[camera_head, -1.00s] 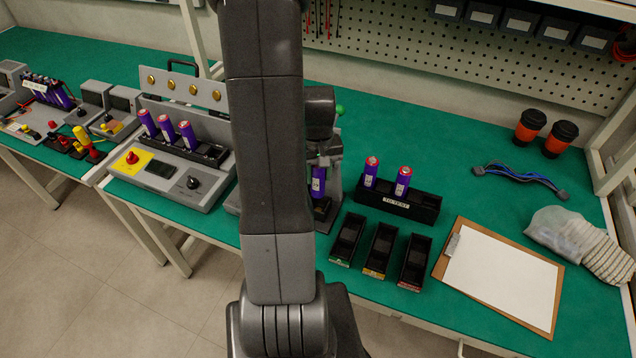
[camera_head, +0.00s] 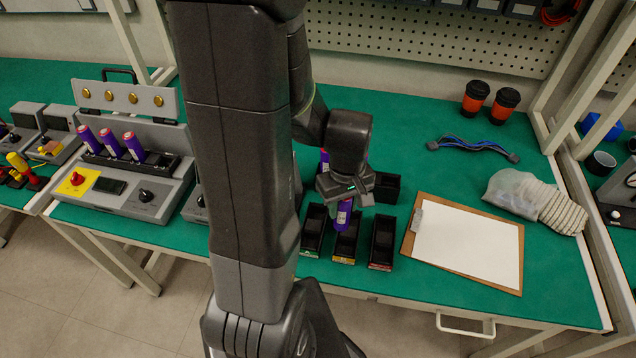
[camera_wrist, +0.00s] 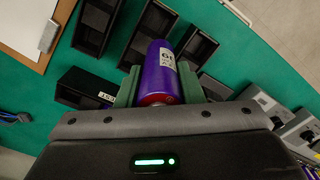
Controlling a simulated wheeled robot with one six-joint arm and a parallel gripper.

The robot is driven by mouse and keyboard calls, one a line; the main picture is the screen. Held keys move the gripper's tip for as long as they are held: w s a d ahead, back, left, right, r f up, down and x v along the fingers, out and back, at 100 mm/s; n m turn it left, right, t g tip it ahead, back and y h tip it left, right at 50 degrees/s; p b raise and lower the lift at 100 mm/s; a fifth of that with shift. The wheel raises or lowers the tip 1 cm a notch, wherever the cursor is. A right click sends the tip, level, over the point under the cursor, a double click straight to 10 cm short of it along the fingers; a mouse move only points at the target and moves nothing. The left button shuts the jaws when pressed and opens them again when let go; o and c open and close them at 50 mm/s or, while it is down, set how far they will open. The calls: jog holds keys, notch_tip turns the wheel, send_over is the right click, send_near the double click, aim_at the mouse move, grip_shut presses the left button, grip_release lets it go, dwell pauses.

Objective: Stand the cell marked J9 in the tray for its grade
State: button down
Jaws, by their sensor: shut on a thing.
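My gripper (camera_head: 345,192) is shut on a purple cell (camera_head: 343,215), which hangs below it over the small black trays. The cell fills the middle of the wrist view (camera_wrist: 160,72); its white label is turned around, and its marking seems to end in a 9 but is not clear. Three narrow black trays stand side by side: one with a green label (camera_head: 313,232), one with a yellow label (camera_head: 350,243), one with a red label (camera_head: 382,240). The cell overlaps the yellow-labelled tray in the head view; its height above it is hard to tell. The trays look empty.
The black TO TEST rack (camera_head: 388,187) is behind my gripper, mostly hidden. Another purple cell (camera_head: 323,158) shows partly behind my arm. A clipboard (camera_head: 468,245) lies right of the trays. The tester with several purple cells (camera_head: 110,142) stands at left.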

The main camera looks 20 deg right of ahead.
jog(key=shift+s+d+f+b, duration=0.1)
jog(key=shift+s+f+b, duration=0.4)
jog(key=shift+f, duration=0.2)
jog(key=shift+s+d+f+b, duration=0.1)
jog(key=shift+s+f+b, duration=0.3)
jog(key=shift+f+b, duration=0.3)
jog(key=shift+s+d+f+b, duration=0.1)
jog(key=shift+s+f+b, duration=0.4)
jog(key=shift+f, duration=0.25)
jog(key=shift+f+b, duration=1.35)
jog(key=shift+f, duration=0.15)
jog(key=shift+f, duration=0.2)
jog(key=shift+f+b, duration=0.35)
jog(key=shift+b, duration=0.15)
jog(key=shift+f, duration=0.25)
